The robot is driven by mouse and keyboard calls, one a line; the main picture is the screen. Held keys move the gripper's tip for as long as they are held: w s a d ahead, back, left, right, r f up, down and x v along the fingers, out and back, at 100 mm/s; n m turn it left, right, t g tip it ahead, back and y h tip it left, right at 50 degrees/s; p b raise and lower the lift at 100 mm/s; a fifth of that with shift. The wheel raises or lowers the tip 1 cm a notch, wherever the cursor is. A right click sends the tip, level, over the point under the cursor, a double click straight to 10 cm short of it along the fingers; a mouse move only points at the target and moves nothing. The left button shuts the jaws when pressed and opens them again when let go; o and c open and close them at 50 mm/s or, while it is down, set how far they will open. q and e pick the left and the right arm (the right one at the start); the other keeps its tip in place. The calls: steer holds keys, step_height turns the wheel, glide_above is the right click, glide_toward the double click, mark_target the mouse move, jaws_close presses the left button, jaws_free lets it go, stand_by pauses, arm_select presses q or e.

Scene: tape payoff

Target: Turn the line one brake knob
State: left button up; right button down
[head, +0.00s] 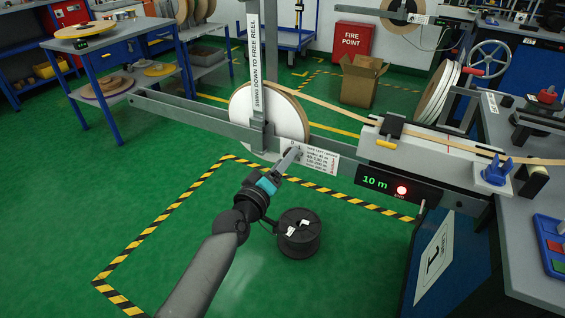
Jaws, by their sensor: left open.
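My left gripper (291,157) reaches up from the bottom of the picture to the grey frame bar, at the left end of a white label plate (321,160). Its jaws are open and overlap a small dark part by the plate. I cannot tell whether this part is the brake knob or whether the jaws touch it. The large white-faced tape reel (268,108) hangs just behind and above the gripper, with tan tape running right from it. My right gripper is not in view.
An upright post (255,65) carries the words "SWING DOWN TO FREE REEL". A display box (375,182) reads 10 m beside a lit red lamp. A black spool (299,232) is on the green floor below the gripper. A cardboard box (361,80) stands behind.

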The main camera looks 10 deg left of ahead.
arm_select(q)
steer(key=shift+s, duration=0.1)
steer(key=p+v, duration=0.3)
steer(key=v, duration=1.2)
steer(key=shift+p, duration=0.3)
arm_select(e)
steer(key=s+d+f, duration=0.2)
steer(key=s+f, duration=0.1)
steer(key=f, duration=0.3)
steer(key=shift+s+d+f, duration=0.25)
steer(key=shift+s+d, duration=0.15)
